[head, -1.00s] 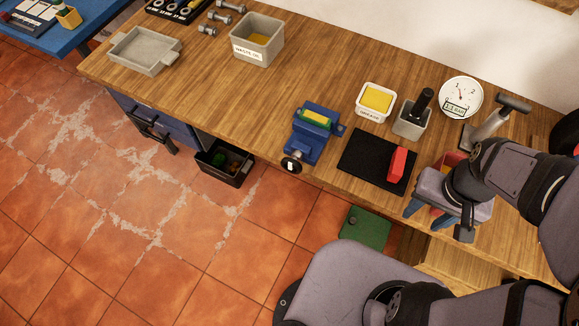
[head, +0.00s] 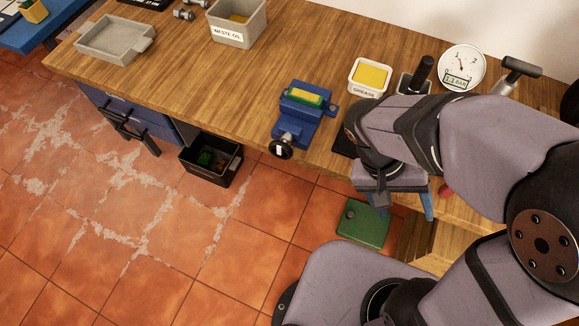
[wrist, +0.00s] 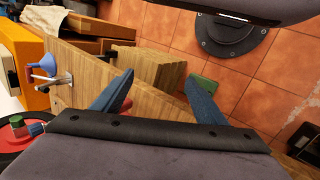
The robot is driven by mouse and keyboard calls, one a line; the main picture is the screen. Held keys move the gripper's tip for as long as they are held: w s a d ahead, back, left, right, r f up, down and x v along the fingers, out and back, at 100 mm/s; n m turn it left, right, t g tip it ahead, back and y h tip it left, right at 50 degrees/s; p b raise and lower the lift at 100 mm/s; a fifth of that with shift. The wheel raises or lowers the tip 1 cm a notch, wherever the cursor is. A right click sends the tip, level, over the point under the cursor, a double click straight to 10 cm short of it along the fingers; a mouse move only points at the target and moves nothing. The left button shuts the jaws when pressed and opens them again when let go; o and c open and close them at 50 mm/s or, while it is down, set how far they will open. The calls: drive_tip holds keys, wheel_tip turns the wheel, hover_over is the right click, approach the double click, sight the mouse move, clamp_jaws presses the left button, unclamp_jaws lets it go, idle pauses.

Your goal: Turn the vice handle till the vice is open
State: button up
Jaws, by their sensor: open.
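The blue vice (head: 317,116) stands at the bench's front edge in the head view, with a yellow-green block (head: 305,96) in its jaws. Its round dark handle with a white mark (head: 281,149) faces the front and overhangs the edge. My gripper (head: 396,200) is to the right of the vice, over the bench's front edge, apart from the handle. Its blue fingers are spread and nothing shows between them in the wrist view (wrist: 158,84). I do not make out the vice in the wrist view.
A grease tub (head: 370,76), a grey pot (head: 413,83) and a gauge (head: 461,68) stand behind my arm. My arm covers most of a black mat (head: 342,144). A black bin (head: 211,160) and a green box (head: 363,224) are below.

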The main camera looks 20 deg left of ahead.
drive_tip(key=w+a+f+t+h+b, duration=0.3)
drive_tip(key=a+t+b, duration=0.2)
drive_tip(key=b, duration=0.1)
drive_tip(key=n+t+y+b, duration=0.1)
drive_tip(key=t+y+b, duration=0.8)
drive_tip(key=t+b, duration=0.35)
approach(279, 153)
drive_tip(key=w, duration=0.1)
drive_tip(key=shift+t, duration=0.45)
drive_tip(key=shift+w+d+f+p, duration=0.15)
drive_tip(key=shift+w+p, duration=0.15)
drive_tip(key=shift+w, duration=0.95)
drive_tip(key=shift+w+a+f+p, duration=0.15)
drive_tip(key=shift+w+p, duration=0.1)
drive_tip(key=shift+w, duration=1)
drive_tip(key=shift+w+d+f+p, duration=0.15)
drive_tip(key=shift+w+p, duration=0.15)
drive_tip(key=shift+w, duration=0.95)
drive_tip(key=c, duration=1)
